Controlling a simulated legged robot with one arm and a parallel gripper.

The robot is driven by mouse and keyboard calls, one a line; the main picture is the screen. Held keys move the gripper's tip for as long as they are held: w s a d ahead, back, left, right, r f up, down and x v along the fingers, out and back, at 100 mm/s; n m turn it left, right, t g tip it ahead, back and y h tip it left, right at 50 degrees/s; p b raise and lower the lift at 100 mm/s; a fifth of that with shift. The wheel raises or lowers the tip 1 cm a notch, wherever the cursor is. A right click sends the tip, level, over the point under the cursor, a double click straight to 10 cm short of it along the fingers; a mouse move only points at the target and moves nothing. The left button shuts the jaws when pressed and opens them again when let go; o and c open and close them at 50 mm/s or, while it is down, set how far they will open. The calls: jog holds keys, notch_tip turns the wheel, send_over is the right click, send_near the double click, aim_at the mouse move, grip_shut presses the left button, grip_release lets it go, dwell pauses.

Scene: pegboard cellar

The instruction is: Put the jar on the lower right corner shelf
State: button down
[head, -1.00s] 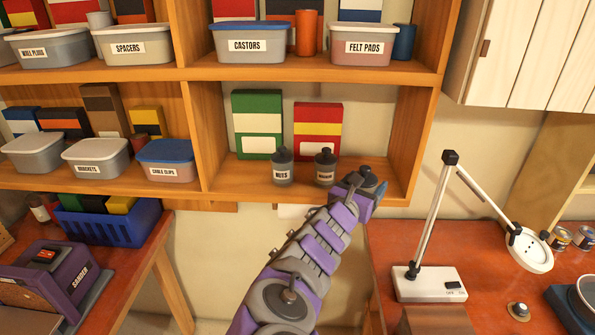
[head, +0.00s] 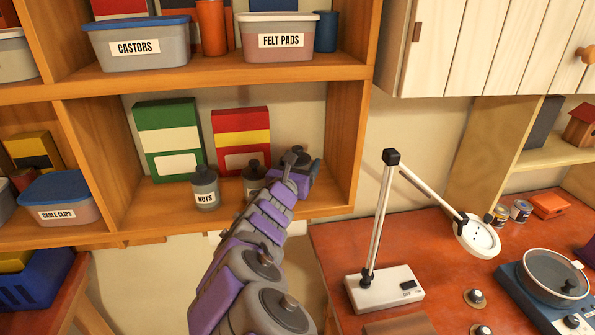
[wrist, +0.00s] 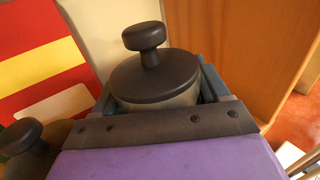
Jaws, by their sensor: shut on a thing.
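The lower right corner shelf (head: 165,215) is an open wooden compartment. My gripper (wrist: 160,88) is shut on a jar (wrist: 155,78) with a dark knobbed lid, upright in the wrist view. My gripper also shows in the head view (head: 300,165), at the right part of this shelf, near its right side wall. The held jar is mostly hidden behind my gripper in the head view. I cannot tell whether its base touches the shelf board.
A jar labelled NUTS (head: 205,187) and a second dark-lidded jar (head: 254,178) stand left of my gripper. A green box (head: 168,140) and a red-yellow box (head: 241,140) stand behind them. A white lamp (head: 385,290) stands on the bench at right.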

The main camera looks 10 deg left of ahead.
jog(key=shift+w+d+r, duration=0.15)
jog(key=shift+d+r, duration=0.15)
jog(key=shift+d, duration=0.3)
jog(key=shift+w, duration=0.35)
jog(key=a+f+b, duration=0.2)
jog(key=f, duration=0.1)
jog(key=shift+w+f, duration=0.1)
jog(key=shift+f, duration=0.1)
jog(key=shift+f+b, duration=0.3)
jog(key=shift+b, duration=0.15)
jog(key=shift+d+r, duration=0.1)
jog(key=shift+d, duration=0.75)
jog(key=shift+c, duration=1.7)
grip_release()
jog(key=shift+a, duration=0.15)
jog(key=o, duration=0.3)
jog(key=shift+a+f, duration=0.25)
jog(key=shift+a, duration=0.2)
jog(key=shift+o, duration=0.2)
jog(key=shift+d, duration=0.1)
